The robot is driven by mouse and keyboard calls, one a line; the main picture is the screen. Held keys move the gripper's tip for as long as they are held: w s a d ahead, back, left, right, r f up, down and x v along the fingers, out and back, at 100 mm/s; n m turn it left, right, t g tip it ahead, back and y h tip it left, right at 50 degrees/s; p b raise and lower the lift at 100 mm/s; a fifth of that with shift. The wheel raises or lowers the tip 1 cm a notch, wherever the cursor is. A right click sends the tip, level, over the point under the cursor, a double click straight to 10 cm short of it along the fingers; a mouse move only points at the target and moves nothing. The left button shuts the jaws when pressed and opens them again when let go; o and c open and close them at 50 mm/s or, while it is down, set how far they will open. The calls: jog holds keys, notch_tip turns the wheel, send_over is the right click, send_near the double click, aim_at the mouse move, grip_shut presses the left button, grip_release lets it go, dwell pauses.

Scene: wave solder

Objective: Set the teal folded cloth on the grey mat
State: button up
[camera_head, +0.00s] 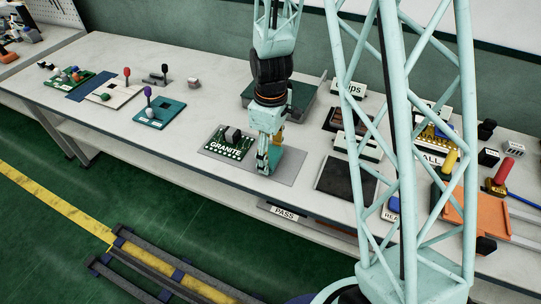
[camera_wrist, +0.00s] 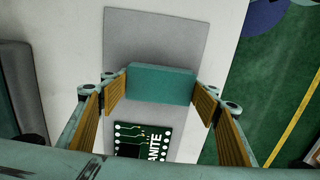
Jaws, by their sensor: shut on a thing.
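The teal folded cloth (camera_wrist: 160,84) is a flat block between my two fingers in the wrist view. In the head view the cloth (camera_head: 291,160) shows beside my fingers. My gripper (camera_head: 265,166) points down over the right part of the grey mat (camera_head: 231,170) and is shut on the cloth. The mat also shows behind the cloth in the wrist view (camera_wrist: 155,35). I cannot tell whether the cloth touches the mat or hangs just above it. My fingers hide part of the cloth.
A green circuit board marked GRANITE (camera_head: 229,143) is at the mat's left part. A black pad (camera_head: 346,180) lies to the right. A dark green tray (camera_head: 303,98) stands behind. A teal board (camera_head: 160,112) lies to the left, with bare table between.

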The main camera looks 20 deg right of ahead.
jog(key=shift+f, duration=0.25)
jog(key=o, duration=0.9)
jog(key=shift+r, duration=0.2)
jog(key=shift+r, duration=5.85)
